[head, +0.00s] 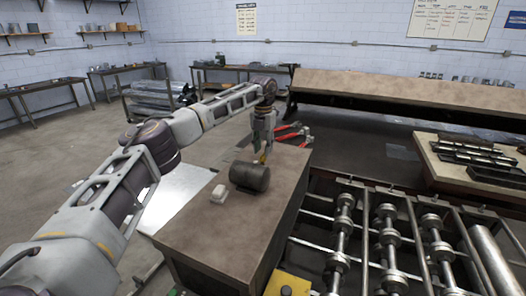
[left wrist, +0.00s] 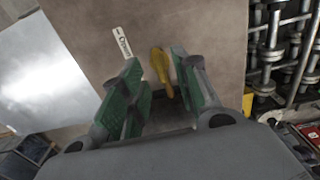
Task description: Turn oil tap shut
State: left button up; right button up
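A dark cylinder (head: 249,177) lies on its side on the brown workbench (head: 215,240) in the head view. My left gripper (head: 263,150) points down just behind it, with a small yellow part near its fingertips. In the left wrist view a yellow handle (left wrist: 161,66) lies between the open green-padded fingers of my left gripper (left wrist: 157,60), with visible gaps beside it. I cannot tell whether this handle belongs to the oil tap. A white label (left wrist: 122,43) with dark lettering is left of it. My right gripper is not in view.
A small white block (head: 219,194) sits in front of the cylinder. Red-handled tools (head: 289,134) lie at the bench's far end. A metal roller frame (head: 385,240) stands to the right. The near part of the bench top is clear.

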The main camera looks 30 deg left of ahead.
aim_at(263, 157)
pick_arm(q)
jog(key=shift+f, duration=1.25)
jog(key=shift+c, duration=0.5)
grip_shut()
